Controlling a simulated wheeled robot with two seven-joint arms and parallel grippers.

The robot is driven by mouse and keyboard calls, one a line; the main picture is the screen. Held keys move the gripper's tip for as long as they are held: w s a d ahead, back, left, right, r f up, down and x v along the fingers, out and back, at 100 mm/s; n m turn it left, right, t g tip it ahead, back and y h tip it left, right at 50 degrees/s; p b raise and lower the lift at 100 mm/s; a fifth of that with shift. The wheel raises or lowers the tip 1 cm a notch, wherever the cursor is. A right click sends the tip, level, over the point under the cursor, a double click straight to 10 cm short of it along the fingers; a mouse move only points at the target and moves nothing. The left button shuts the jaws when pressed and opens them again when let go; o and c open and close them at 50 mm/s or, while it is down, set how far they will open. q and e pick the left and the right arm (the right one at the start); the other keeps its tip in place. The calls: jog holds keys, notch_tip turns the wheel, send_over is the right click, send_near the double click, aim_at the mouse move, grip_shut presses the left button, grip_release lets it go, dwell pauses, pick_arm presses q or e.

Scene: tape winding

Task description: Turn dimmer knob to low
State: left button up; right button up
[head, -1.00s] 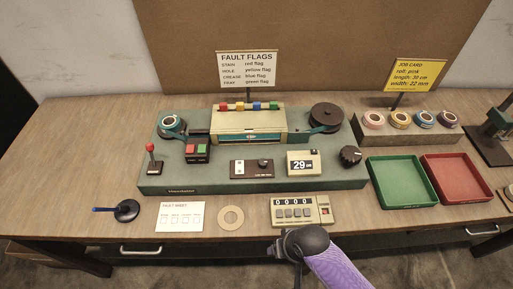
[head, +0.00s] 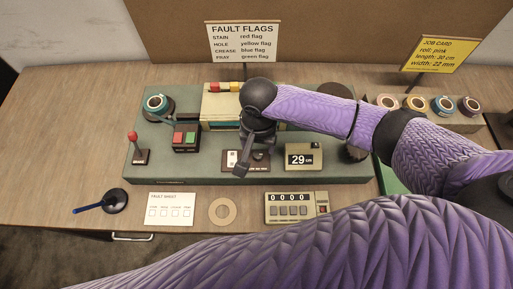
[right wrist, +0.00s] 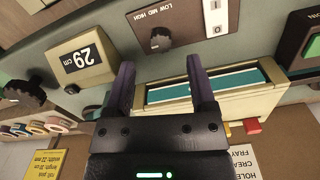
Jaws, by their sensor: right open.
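The dimmer knob (right wrist: 160,39) is a small dark round knob on a brown plate marked LOW, MID and HIGH. In the right wrist view it is at the top centre, just beyond the fingertips. Its pointer setting is too small to tell. In the head view its plate (head: 262,166) sits on the front of the green machine, partly hidden by my gripper. My right gripper (right wrist: 160,72) is open and empty, its two fingers apart and pointing toward the knob; it also shows in the head view (head: 242,169). My left gripper is not in view.
Close by are a white rocker switch (right wrist: 215,14), the 29 cm display (right wrist: 82,60) and the beige box with a teal slot (right wrist: 205,88). A larger black knob (right wrist: 24,90) stands beyond the display. The counter (head: 290,207) lies in front. My arm covers the right side.

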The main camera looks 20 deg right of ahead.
aim_at(258, 154)
notch_tip(258, 154, down, 4)
jog(key=shift+f+b, duration=0.15)
jog(key=shift+b, duration=0.4)
jog(key=shift+w, duration=0.1)
grip_shut()
